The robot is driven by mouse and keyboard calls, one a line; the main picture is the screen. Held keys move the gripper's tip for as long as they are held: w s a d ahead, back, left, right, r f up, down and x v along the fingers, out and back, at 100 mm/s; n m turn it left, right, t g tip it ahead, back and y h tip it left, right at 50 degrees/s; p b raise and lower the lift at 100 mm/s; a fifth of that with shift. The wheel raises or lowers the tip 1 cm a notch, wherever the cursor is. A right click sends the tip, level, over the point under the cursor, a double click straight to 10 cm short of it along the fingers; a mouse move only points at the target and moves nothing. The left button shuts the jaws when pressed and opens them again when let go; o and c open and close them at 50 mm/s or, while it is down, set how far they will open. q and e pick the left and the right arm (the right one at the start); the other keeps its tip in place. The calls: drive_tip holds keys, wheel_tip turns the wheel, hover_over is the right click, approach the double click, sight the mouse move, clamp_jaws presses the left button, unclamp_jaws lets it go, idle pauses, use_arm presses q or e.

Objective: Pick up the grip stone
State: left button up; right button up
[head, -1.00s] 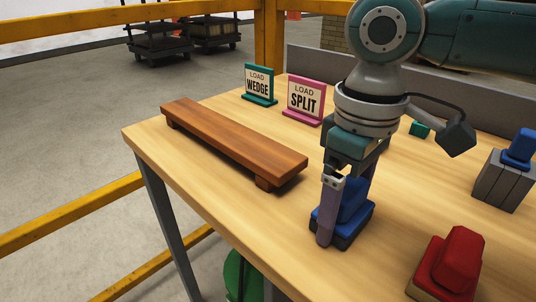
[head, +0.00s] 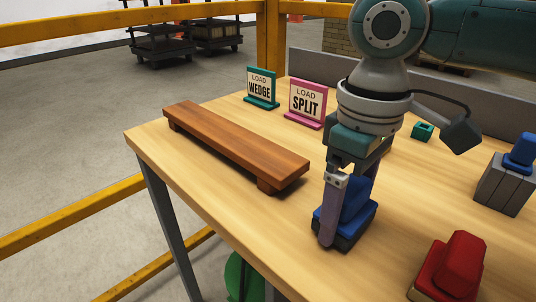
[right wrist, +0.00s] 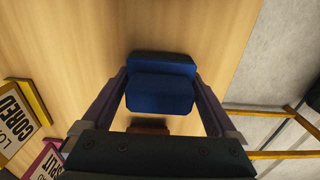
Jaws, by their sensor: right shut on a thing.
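A blue block with a sloped top on a dark base (head: 354,212) stands on the wooden table near its front edge. No label shows which piece is the grip stone. My right gripper (head: 343,226) points down over this block and is shut on it, one finger on each side. In the right wrist view, the blue block (right wrist: 160,92) sits between the two fingers. The dark base appears to rest on the table; no gap shows beneath it. My left gripper is not in view.
A red block (head: 452,268) lies at the front right. A grey block with a blue top (head: 507,182) and a small teal piece (head: 423,132) are farther right. A low wooden bench (head: 235,143) and signs reading WEDGE (head: 260,88) and SPLIT (head: 305,104) stand left.

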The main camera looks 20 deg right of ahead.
sight(352, 184)
wheel_tip(352, 184, up, 19)
drive_tip(key=p, duration=0.4)
drive_tip(key=shift+r, duration=0.15)
